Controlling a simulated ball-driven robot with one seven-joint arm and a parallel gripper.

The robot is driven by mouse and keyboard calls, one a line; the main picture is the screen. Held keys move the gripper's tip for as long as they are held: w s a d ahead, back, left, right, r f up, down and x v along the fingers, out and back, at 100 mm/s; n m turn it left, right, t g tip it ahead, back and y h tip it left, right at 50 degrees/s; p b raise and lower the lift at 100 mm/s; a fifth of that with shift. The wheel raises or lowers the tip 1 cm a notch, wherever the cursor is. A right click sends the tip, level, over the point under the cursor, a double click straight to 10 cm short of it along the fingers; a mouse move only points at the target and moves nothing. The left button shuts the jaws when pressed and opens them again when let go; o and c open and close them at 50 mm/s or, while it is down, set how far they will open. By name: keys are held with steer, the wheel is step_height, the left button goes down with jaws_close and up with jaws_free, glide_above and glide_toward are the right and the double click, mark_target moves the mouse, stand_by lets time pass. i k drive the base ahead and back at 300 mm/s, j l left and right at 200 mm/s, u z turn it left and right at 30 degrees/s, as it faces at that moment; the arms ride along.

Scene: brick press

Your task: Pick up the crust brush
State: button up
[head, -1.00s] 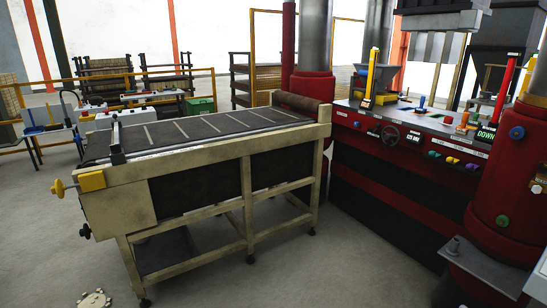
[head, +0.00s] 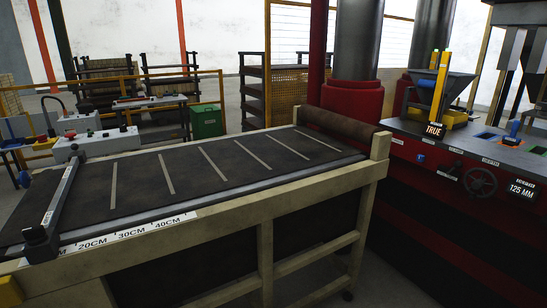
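I cannot make out a crust brush for certain in the head view. A small blue upright piece (head: 515,129) stands on the red press table at the right edge, too small to tell what it is. My gripper is not in view, so whether it is open or shut does not show.
A long cream-framed belt table (head: 215,170) with a dark top and a centimetre scale fills the foreground. The red press (head: 450,185) stands to its right, with a handwheel (head: 480,182) and yellow post (head: 438,87). A green bin (head: 207,121) and control bench (head: 95,142) stand behind.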

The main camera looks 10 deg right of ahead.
mark_target(512, 139)
steer(key=i+z, duration=0.1)
steer(key=i, duration=0.45)
steer(key=i+j+z, duration=0.15)
steer(key=i, duration=0.4)
steer(key=i+l+z, duration=0.1)
steer(key=i+z, duration=0.45)
steer(key=z, duration=0.3)
steer(key=i+j+z, duration=0.1)
steer(key=i+z, duration=0.3)
steer(key=i+j+z, duration=0.15)
steer(key=z, duration=0.25)
